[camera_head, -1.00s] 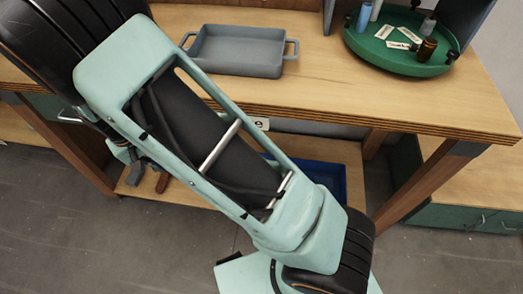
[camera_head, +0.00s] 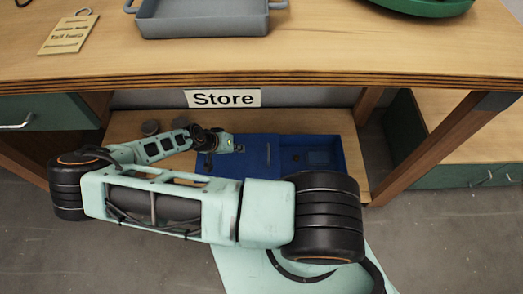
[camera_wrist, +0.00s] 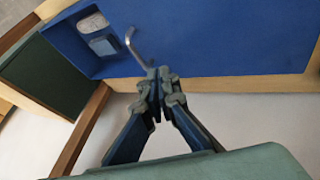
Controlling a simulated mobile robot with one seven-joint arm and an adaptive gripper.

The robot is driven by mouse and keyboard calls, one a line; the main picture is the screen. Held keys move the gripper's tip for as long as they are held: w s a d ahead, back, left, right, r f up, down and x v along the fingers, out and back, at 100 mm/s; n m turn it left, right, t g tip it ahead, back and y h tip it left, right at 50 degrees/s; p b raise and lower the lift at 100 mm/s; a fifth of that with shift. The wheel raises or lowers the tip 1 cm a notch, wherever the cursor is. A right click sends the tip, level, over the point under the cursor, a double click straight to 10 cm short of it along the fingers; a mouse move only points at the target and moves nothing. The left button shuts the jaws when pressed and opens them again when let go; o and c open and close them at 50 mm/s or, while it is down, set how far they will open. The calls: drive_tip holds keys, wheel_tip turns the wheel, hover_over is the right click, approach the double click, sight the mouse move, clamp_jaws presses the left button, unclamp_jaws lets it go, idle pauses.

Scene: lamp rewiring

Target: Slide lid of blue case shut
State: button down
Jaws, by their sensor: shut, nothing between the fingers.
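The blue case (camera_head: 341,158) sits on the shelf under the table. Its blue lid (camera_head: 262,150) covers the left part, and the right part is open. In the wrist view the lid (camera_wrist: 225,40) has a bent metal handle (camera_wrist: 136,46). The open compartment (camera_wrist: 80,62) is at the left there, with a pale object (camera_wrist: 93,24) and a grey block (camera_wrist: 103,45) inside. My gripper (camera_wrist: 161,74) is shut and empty. Its tips are at the lid, close beside the handle; contact is unclear. In the head view my gripper (camera_head: 236,147) is over the case's left part.
The tabletop edge (camera_head: 300,84) and a "Store" sign (camera_head: 222,98) are above the shelf. Table legs (camera_head: 430,150) stand at the sides. A grey tray (camera_head: 200,22) and a green tray (camera_head: 430,6) are on top.

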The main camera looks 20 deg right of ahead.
drive_tip(key=b, duration=0.3)
approach(262, 159)
drive_tip(key=w, duration=0.1)
drive_tip(key=w+d+f, duration=0.1)
drive_tip(key=w+f, duration=0.1)
drive_tip(key=shift+d, duration=0.4)
drive_tip(key=shift+s+d, duration=0.3)
drive_tip(key=shift+d, duration=0.55)
drive_tip(key=shift+s+d+f, duration=0.1)
drive_tip(key=shift+s+d, duration=0.1)
drive_tip(key=shift+d, duration=0.25)
drive_tip(key=shift+s+d+f, duration=0.1)
drive_tip(key=shift+s+d, duration=0.05)
drive_tip(key=shift+d, duration=0.25)
drive_tip(key=shift+d, duration=0.1)
